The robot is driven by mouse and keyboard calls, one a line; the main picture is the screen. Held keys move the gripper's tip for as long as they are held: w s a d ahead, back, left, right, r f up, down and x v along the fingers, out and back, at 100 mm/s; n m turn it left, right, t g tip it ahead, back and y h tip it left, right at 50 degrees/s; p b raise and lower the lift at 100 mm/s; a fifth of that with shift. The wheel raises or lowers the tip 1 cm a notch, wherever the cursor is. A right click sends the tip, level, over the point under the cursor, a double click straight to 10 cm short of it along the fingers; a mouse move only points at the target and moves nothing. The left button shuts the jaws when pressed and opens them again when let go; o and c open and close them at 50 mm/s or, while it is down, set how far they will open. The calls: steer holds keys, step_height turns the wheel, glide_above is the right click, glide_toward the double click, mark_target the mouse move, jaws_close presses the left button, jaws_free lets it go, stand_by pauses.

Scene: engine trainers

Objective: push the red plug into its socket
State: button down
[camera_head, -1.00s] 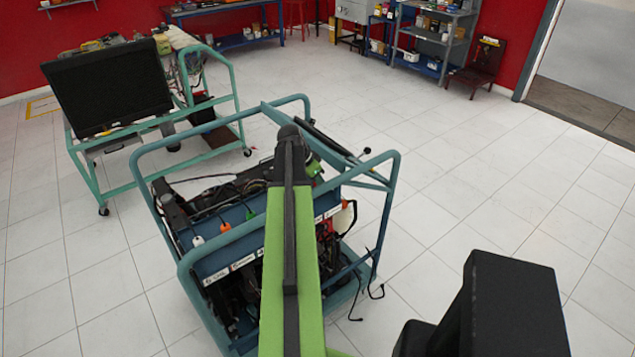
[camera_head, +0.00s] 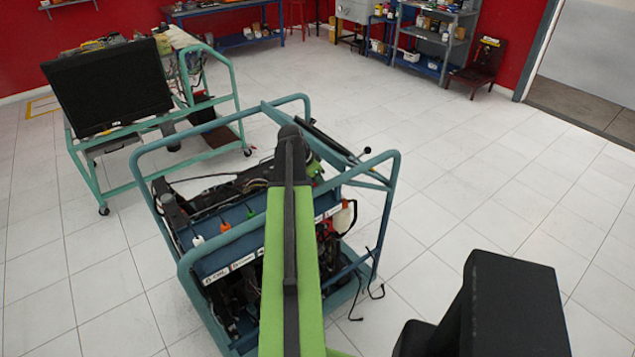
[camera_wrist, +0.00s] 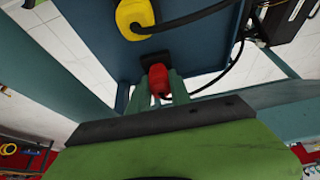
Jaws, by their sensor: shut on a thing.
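The red plug (camera_wrist: 158,80) shows in the middle of the wrist view, between the green fingers of my gripper (camera_wrist: 164,86). The gripper is shut on it. The plug's far end is against or just in front of a dark square socket plate (camera_wrist: 153,62) on a blue panel (camera_wrist: 194,42). I cannot tell how deep it sits, as the contact is small and partly hidden. In the head view my green arm covers the gripper and the plug.
A yellow plug (camera_wrist: 135,18) with a black cable sits close by on the panel. In the head view the panel belongs to a teal-framed engine trainer (camera_head: 392,200), with white (camera_head: 198,240) and orange (camera_head: 225,226) plugs. Another trainer with a black screen (camera_head: 108,86) stands behind left.

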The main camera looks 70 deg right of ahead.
steer(key=shift+f, duration=0.15)
steer(key=c, duration=1.1)
jaws_free()
step_height(320, 180, up, 7)
steer(key=p, duration=0.7)
jaws_close()
